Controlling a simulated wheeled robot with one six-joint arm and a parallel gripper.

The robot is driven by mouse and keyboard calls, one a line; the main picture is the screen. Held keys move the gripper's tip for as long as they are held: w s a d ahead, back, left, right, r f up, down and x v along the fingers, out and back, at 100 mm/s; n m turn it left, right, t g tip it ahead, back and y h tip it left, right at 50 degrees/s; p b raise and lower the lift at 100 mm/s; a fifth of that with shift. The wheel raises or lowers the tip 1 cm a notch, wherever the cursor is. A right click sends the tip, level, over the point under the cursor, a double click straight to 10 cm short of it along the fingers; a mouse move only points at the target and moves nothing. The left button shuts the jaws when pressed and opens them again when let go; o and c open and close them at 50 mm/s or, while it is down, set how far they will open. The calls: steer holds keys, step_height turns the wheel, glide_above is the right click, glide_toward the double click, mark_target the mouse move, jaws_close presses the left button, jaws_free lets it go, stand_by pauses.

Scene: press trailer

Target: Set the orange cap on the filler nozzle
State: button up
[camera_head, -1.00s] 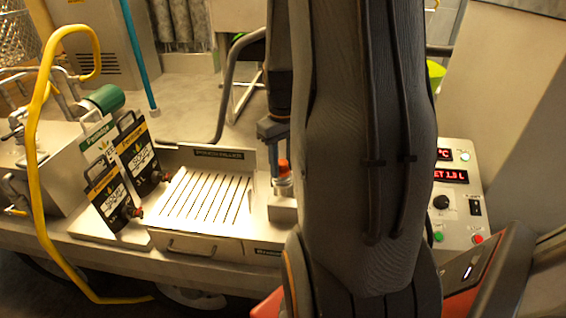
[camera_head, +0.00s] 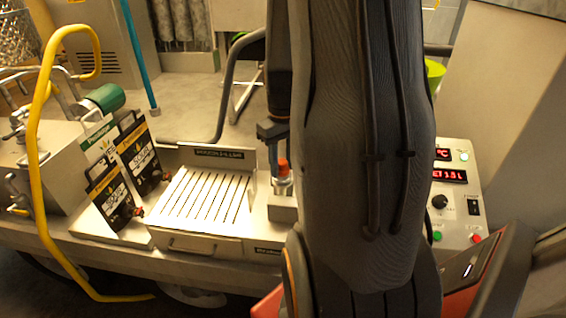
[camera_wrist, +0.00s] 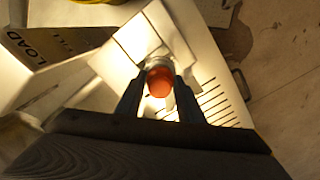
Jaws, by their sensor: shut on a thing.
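The orange cap (camera_wrist: 159,82) sits between the two fingertips of my gripper (camera_wrist: 158,88) in the wrist view, and the gripper is shut on it. In the head view the cap (camera_head: 283,166) shows just above the metal filler nozzle (camera_head: 283,186), at the right end of the slotted tray. The cap looks in line with the nozzle; I cannot tell whether it touches or is seated. My gripper (camera_head: 277,150) comes down from above, partly hidden by my arm. In the wrist view the cap hides most of the nozzle.
The slotted drip tray (camera_head: 176,226) is just left of the nozzle. A control panel (camera_head: 458,205) with red displays is at the right. My arm blocks the middle of the head view.

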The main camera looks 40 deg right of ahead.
mark_target(282, 162)
steer(key=shift+f+b, duration=0.3)
steer(key=shift+f, duration=0.3)
stand_by(0.3)
steer(key=o, duration=0.8)
steer(key=shift+o, duration=0.2)
step_height(282, 162, up, 8)
steer(key=p, duration=0.7)
steer(key=shift+r, duration=1.5)
